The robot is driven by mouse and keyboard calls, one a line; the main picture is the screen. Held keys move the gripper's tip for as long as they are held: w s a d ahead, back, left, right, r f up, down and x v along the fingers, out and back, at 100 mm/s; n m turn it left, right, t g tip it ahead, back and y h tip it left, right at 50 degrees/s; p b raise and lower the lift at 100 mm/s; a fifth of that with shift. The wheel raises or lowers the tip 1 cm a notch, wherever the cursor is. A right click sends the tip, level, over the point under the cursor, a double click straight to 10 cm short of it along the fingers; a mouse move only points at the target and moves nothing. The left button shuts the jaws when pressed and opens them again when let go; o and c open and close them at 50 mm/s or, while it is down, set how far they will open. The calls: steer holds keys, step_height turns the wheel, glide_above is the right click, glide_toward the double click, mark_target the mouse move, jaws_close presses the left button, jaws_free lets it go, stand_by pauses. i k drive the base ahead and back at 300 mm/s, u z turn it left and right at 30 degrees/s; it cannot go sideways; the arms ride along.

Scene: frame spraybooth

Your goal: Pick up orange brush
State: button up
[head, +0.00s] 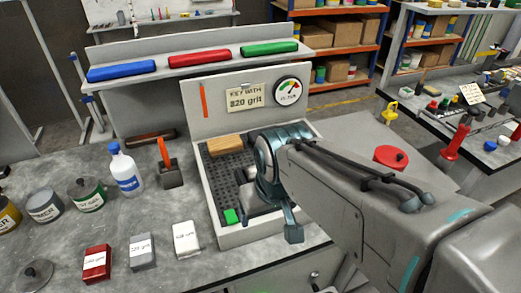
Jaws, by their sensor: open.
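An orange handle, which looks like the orange brush (163,151), stands upright in a small dark holder (171,177) on the grey bench, left of the perforated tray. Its lower end is hidden inside the holder. My gripper (271,212) is over the right side of the tray (240,238), well to the right of the brush and apart from it. It points down and is open. The arm and wrist hide part of the gripper, and I see nothing held in it.
A white-and-blue bottle (125,170) stands close left of the holder. Several cans stand farther left. Red, grey and white labelled blocks (187,238) line the bench front. A wooden block (225,144) and green piece (231,216) lie in the tray. A signed panel (245,105) rises behind it.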

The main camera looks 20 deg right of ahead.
mark_target(164, 151)
steer(key=k, duration=1)
steer(key=u, duration=2.1)
steer(key=i, duration=1.15)
steer(key=z, duration=1.95)
steer(key=i, duration=0.5)
steer(key=z, duration=0.15)
